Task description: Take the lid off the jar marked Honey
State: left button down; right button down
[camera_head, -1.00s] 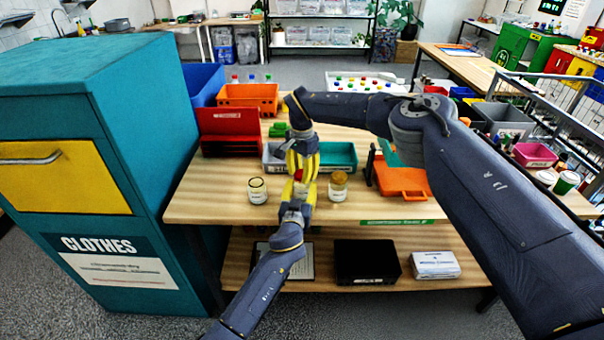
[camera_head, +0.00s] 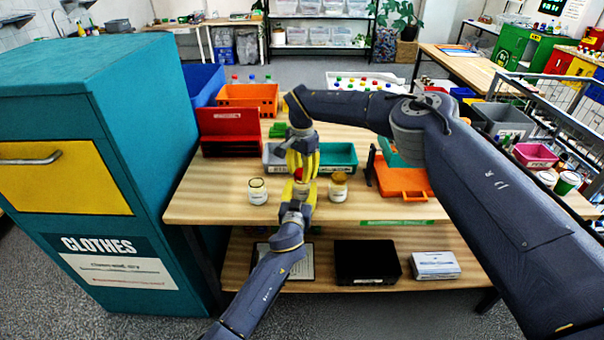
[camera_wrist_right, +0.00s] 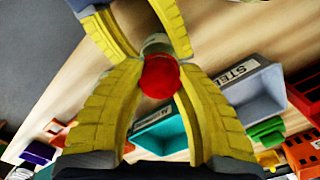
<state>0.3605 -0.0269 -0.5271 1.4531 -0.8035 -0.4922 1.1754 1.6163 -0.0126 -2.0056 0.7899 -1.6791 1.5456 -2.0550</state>
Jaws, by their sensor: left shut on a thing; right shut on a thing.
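A small jar with a red lid is held between my two grippers above the front of the wooden table; the red lid (camera_head: 298,174) also shows in the right wrist view (camera_wrist_right: 160,77). The jar's pale body (camera_wrist_right: 156,44) is mostly hidden by fingers, and I cannot read its label. My left gripper (camera_head: 298,188) reaches up from below and is shut on the jar body. My right gripper (camera_head: 301,166) points down from above and is shut on the red lid. Lid and jar appear in contact.
Two other jars stand on the table, one left (camera_head: 258,191) and one right (camera_head: 338,187) of my grippers. Grey and teal bins (camera_head: 339,156) are close behind. An orange case (camera_head: 404,184) lies right; a red box (camera_head: 230,146) stands left.

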aim_at(302, 172)
jog(key=shift+r, duration=0.3)
jog(key=shift+r, duration=0.4)
jog(key=shift+r, duration=0.3)
jog(key=shift+r, duration=1.85)
pick_arm(q)
jog(key=c, duration=0.6)
grip_release()
